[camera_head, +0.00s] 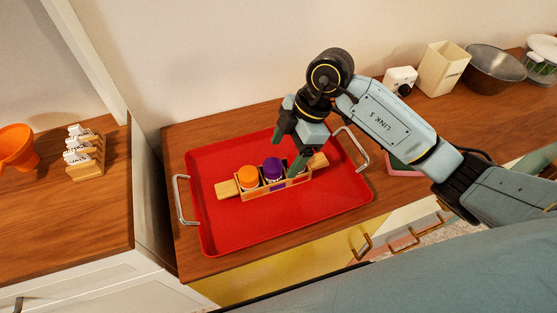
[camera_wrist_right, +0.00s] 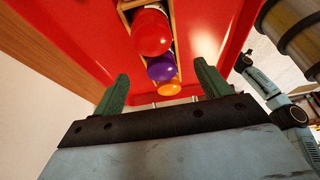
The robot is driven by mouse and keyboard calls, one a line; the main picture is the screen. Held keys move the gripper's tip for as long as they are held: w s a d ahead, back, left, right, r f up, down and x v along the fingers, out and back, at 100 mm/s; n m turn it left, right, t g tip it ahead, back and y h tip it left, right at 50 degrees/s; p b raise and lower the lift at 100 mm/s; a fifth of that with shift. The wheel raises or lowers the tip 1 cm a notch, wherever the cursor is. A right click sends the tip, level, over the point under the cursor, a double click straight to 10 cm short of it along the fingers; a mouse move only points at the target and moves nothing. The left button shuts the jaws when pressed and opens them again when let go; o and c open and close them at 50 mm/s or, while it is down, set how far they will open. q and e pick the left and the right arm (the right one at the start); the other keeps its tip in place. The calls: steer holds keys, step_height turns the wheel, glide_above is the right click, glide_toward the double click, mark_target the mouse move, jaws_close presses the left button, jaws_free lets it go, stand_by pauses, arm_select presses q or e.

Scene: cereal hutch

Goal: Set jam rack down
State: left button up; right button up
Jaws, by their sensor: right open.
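The jam rack (camera_head: 238,193) is a narrow wooden holder with a handle tab at each end. It sits on the red tray (camera_head: 225,232), across its middle. In the head view it holds a jar with an orange lid (camera_head: 249,178) and one with a purple lid (camera_head: 272,169). The right wrist view also shows a jar with a red lid (camera_wrist_right: 151,34), hidden behind my gripper in the head view. My right gripper (camera_head: 289,155) is open over the rack's right part, with nothing between its fingers; contact cannot be told. My left gripper is not in view.
The tray has metal handles (camera_head: 181,201) at both ends and stands on a wooden counter. An orange funnel-like item (camera_head: 15,148) and a small wooden rack (camera_head: 87,165) stand on the left cabinet. A cream canister (camera_head: 441,68) and a dark bowl (camera_head: 492,70) stand back right.

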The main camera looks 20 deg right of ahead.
steer(key=shift+p+v, duration=0.3)
steer(key=shift+v, duration=2.4)
